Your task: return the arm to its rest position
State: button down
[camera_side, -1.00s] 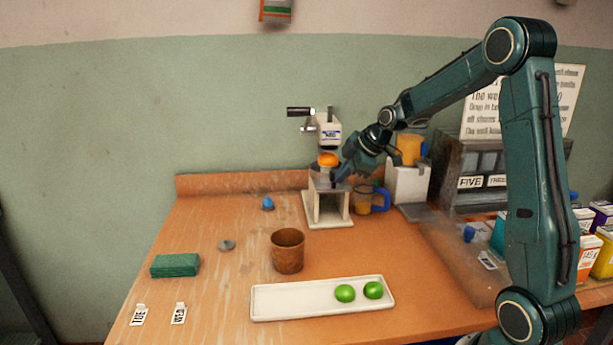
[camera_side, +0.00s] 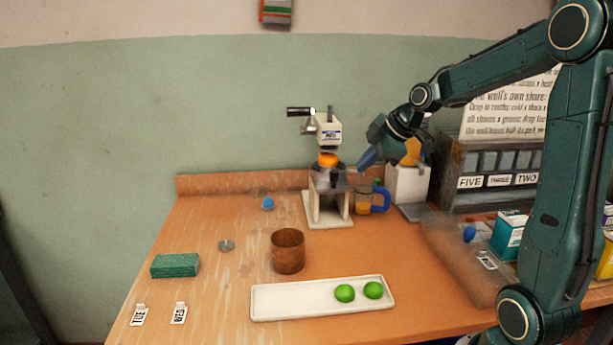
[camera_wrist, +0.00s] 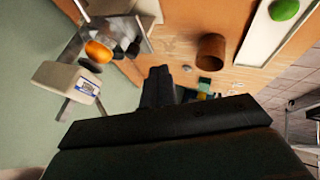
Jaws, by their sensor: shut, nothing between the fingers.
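My gripper (camera_side: 368,158) hangs in the air to the right of the juicer-like press (camera_side: 328,130), above the jug with the blue handle. Its fingers are together and hold nothing. In the wrist camera view my gripper (camera_wrist: 158,78) points out over the table, its dark fingers close together. An orange half (camera_side: 328,159) sits on the press, left of my gripper and apart from it. It also shows in the wrist camera view.
A jug (camera_side: 364,202) stands beside the press. A brown cup (camera_side: 287,251), a white tray (camera_side: 290,300) with two green limes, a green sponge (camera_side: 175,265) and a labelled rack (camera_side: 490,160) are on the table (camera_side: 225,215). Cartons (camera_side: 507,235) stand near my arm at right.

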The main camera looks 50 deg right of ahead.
jog(key=shift+v, duration=1.55)
jog(key=s+a+r+m+g, duration=0.1)
jog(key=s+a+m, duration=0.1)
jog(key=s+a, duration=0.35)
jog(key=s+a+m, duration=0.2)
jog(key=a, duration=0.6)
jog(key=s+a+f+m, duration=0.2)
jog(key=s+a+m, duration=0.3)
jog(key=s, duration=0.6)
jog(key=shift+s+a+m+g, duration=0.25)
jog(key=shift+a+m+g, duration=0.05)
jog(key=shift+a+g, duration=0.1)
